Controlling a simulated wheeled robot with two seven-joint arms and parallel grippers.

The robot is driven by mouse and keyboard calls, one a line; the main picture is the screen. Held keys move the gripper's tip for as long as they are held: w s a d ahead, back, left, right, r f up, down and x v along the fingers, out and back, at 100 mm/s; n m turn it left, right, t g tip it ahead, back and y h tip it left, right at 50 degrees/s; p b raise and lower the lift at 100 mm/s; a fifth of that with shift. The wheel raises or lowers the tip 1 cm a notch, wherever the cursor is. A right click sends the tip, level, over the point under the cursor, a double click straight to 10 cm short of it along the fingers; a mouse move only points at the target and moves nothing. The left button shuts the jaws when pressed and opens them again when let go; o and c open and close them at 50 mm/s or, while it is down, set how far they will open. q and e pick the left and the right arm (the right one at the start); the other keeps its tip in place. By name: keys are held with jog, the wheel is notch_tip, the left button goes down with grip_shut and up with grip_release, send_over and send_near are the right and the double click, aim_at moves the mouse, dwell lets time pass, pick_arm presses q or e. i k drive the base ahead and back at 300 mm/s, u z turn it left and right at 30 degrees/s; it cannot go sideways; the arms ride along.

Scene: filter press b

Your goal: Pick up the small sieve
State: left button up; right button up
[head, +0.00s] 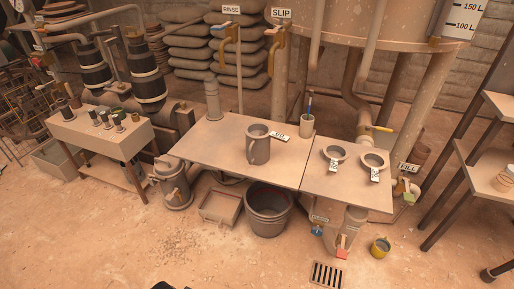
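Two round, shallow, sieve-like pans with tagged handles sit side by side on the right part of the table. The left pan (334,152) and the right pan (374,160) look close in size. Their tags are too small to read, so I cannot tell which is the small sieve. Both rest on the tabletop near a pipe with a yellow valve handle. Neither gripper is in view; only a dark sliver shows at the bottom edge, and I cannot tell what it is.
A grey jug (258,146) and a cup with brushes (307,124) stand on the table (208,146). Under it are a dark bucket (267,212) and a square tray (221,207). A yellow cup (380,247) and a drain grate (327,275) are on the floor. The front floor is mostly clear.

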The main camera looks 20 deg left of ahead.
aim_at(257, 130)
jog(key=u, duration=0.6)
jog(key=i, duration=0.65)
jog(key=u, duration=0.45)
